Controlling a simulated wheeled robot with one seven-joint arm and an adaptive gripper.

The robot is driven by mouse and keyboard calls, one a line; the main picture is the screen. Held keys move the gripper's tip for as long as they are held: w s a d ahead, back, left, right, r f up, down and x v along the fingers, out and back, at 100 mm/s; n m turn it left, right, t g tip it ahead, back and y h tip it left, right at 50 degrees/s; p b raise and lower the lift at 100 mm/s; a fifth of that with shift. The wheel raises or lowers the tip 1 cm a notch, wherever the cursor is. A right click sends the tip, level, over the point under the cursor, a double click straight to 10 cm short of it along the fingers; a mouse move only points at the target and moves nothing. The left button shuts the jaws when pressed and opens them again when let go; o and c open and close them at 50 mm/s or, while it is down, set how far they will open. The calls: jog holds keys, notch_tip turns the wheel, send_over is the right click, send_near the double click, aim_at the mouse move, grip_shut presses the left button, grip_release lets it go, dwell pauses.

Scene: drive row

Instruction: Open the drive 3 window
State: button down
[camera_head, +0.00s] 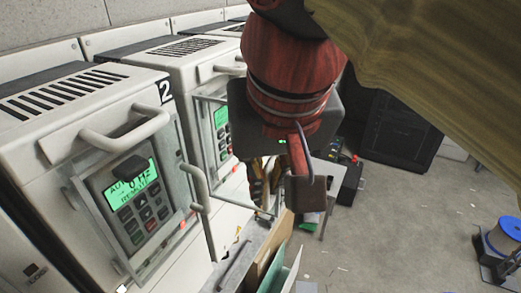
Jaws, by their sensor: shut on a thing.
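The drive behind the one labelled 2 has a green screen and keypad (220,128) on its front; its number is hidden by my arm. A clear, framed window (232,171) is in front of that panel, and its right side is partly hidden. I cannot tell how far it stands open. My gripper (257,190) is at the window's right edge, fingers pointing down. It is shut on what looks like the window's handle, mostly hidden by the fingers and wrist.
The nearer drive 2 (85,150) has a top handle (105,140) and a window handle (197,186) sticking out. Open folders or boards (270,262) stand below my gripper. A dark cabinet (398,130) and a blue spool (509,234) stand to the right, with clear floor between.

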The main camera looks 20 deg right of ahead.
jog(key=shift+s+a+r, duration=0.1)
jog(key=shift+s+a, duration=0.15)
jog(key=shift+a, duration=0.45)
jog(key=shift+s+a+f, duration=0.1)
jog(key=shift+s+a, duration=0.15)
jog(key=shift+a, duration=0.45)
jog(key=shift+s+a+r, duration=0.1)
jog(key=shift+s+a, duration=0.15)
jog(key=shift+a, duration=0.45)
jog(key=c, duration=2)
grip_release()
jog(key=shift+w, duration=0.1)
jog(key=shift+o, duration=0.4)
notch_tip(320, 180, up, 10)
